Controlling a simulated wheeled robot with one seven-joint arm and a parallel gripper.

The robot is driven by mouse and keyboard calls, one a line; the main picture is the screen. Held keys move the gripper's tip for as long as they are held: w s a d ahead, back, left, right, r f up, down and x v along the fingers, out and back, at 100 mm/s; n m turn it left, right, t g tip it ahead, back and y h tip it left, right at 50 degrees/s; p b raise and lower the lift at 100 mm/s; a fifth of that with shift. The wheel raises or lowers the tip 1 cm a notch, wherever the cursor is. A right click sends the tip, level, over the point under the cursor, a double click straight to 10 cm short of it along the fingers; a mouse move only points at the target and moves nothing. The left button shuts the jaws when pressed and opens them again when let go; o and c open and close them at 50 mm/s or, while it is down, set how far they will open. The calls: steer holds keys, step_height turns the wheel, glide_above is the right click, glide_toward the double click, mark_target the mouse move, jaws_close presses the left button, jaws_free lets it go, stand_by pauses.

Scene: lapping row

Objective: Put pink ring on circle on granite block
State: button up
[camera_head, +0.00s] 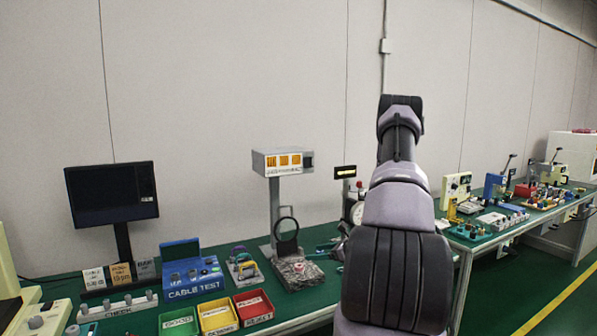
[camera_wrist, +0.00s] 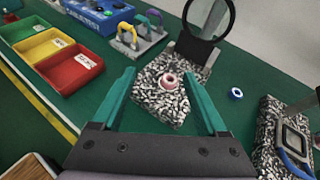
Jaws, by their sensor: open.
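The pink ring (camera_wrist: 170,81) lies on the speckled granite block (camera_wrist: 163,108) in the wrist view, near the middle of its top. A circle marking under or around it cannot be made out. In the head view the block (camera_head: 313,273) stands under the grey stand, with the small pinkish ring (camera_head: 299,264) on it. My gripper (camera_wrist: 160,75) is open in the wrist view, its two teal fingers apart. The ring appears between and just beyond the fingertips, with nothing held. In the head view my arm hides the gripper.
A round magnifier (camera_wrist: 208,18) rises behind the block. A blue ring (camera_wrist: 236,93) lies on the green table to the right. Another granite block (camera_wrist: 268,118) with a blue-framed gauge is at far right. Green, yellow (camera_wrist: 40,47) and red bins (camera_wrist: 78,66) stand left.

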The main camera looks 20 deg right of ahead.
steer(key=s+a+r+n+g+y, duration=0.1)
steer(key=s+a+r+n+g, duration=0.2)
steer(key=a+r+n, duration=0.7)
steer(key=s+a+r+n+g+y, duration=0.1)
steer(key=s+a+r+n+g, duration=0.45)
steer(key=r, duration=0.85)
steer(key=s+a+r+n+t+h, duration=0.2)
steer(key=s+r+n+h, duration=0.1)
steer(key=s+r, duration=0.5)
steer(key=s+a+r+n+t+h, duration=0.2)
steer(key=s+r+n, duration=0.4)
steer(key=s, duration=0.5)
step_height(320, 180, up, 2)
steer(key=shift+a+r+h, duration=0.25)
steer(key=shift+a+h, duration=0.55)
steer(key=shift+h, duration=0.3)
steer(key=shift+w, duration=0.1)
